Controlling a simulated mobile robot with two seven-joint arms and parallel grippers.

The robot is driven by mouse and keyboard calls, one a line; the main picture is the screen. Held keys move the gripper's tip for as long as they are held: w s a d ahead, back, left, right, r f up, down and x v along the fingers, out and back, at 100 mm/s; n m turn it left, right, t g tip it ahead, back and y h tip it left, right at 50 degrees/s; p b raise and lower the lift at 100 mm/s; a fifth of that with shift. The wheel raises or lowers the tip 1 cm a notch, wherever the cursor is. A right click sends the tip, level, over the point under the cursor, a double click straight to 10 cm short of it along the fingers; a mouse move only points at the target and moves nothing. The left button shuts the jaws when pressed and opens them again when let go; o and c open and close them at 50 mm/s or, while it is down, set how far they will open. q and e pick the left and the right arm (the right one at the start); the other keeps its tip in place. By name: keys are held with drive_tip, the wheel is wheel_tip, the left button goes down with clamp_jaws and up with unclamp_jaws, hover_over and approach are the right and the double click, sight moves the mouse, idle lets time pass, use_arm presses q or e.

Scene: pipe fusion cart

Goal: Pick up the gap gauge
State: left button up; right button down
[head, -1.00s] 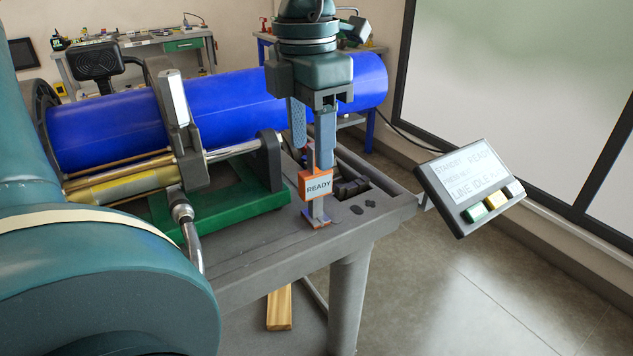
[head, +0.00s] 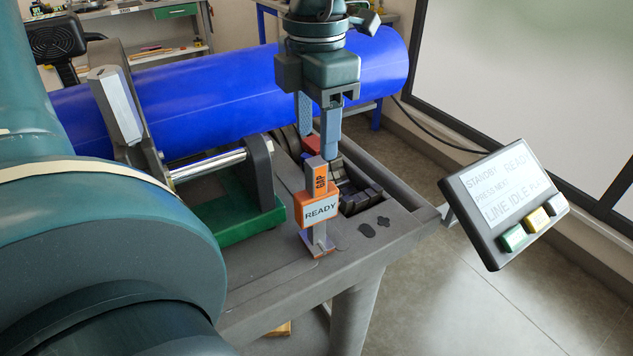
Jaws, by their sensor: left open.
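The gap gauge (head: 316,185) stands upright near the front corner of the cart top. It is a grey bar with an orange section lettered GAP, an orange-framed READY label (head: 320,210) and a small foot. My left gripper (head: 317,145) points down with two blue fingers, open and empty. Its fingertips appear just above and behind the gauge's top; the exact depth gap is hard to tell. My right gripper is not in view.
A blue pipe (head: 220,100) lies across the cart in grey clamps above a green base (head: 235,215). Dark parts (head: 355,190) lie in a recess right of the gauge. A tilted screen with buttons (head: 505,200) stands at right. The cart top (head: 270,275) before the gauge is bare.

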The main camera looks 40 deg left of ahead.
sight(316, 161)
use_arm(q)
drive_tip(key=f, duration=0.9)
drive_tip(key=shift+w+a, duration=0.2)
drive_tip(key=shift+w, duration=0.05)
drive_tip(key=shift+c, duration=0.2)
clamp_jaws()
